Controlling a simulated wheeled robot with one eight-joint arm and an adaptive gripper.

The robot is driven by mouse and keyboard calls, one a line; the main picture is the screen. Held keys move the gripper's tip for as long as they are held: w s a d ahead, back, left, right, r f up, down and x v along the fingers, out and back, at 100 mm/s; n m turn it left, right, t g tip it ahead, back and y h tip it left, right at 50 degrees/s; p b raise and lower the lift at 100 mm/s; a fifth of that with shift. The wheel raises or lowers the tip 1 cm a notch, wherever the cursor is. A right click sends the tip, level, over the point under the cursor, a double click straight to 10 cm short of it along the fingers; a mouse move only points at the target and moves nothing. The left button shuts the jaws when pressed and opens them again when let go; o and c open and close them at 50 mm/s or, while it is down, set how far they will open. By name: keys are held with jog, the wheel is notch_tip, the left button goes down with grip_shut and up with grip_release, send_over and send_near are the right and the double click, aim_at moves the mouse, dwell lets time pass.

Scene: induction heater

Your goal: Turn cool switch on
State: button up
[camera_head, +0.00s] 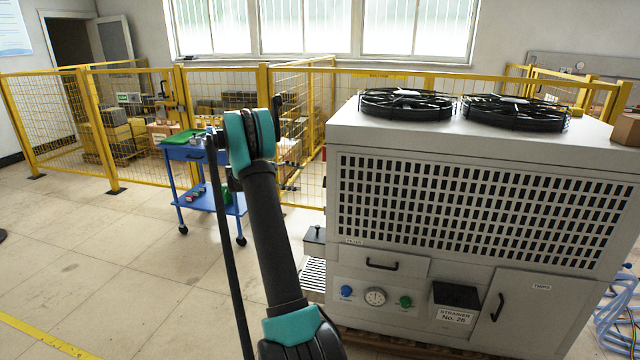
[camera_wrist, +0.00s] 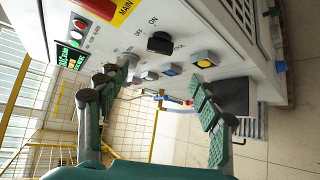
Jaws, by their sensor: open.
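The wrist view shows a pale control panel (camera_wrist: 190,30) seen tilted. A black rotary switch (camera_wrist: 160,42) sits on it with ON and OFF printed beside it; another small label there is too small to read surely. The gripper is not clearly seen in the head view.
A big grey machine (camera_head: 480,165) with two fans on top stands at right in the head view. A blue cart (camera_head: 190,153) stands left of my arm, before a yellow fence (camera_head: 150,125). Floor at the left is free. A red button (camera_wrist: 80,25) is on the panel.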

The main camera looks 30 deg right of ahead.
jog(key=x, duration=1.2)
jog(key=shift+d, duration=0.2)
jog(key=shift+c, duration=0.3)
jog(key=c, duration=1.1)
jog(key=shift+f, duration=0.1)
jog(key=m+h, duration=0.2)
jog(key=m, duration=0.1)
jog(key=f+m+h, duration=0.1)
jog(key=m+h, duration=0.4)
jog(key=h, duration=0.1)
jog(key=shift+f+m+g, duration=0.15)
jog(key=shift+m+g, duration=0.25)
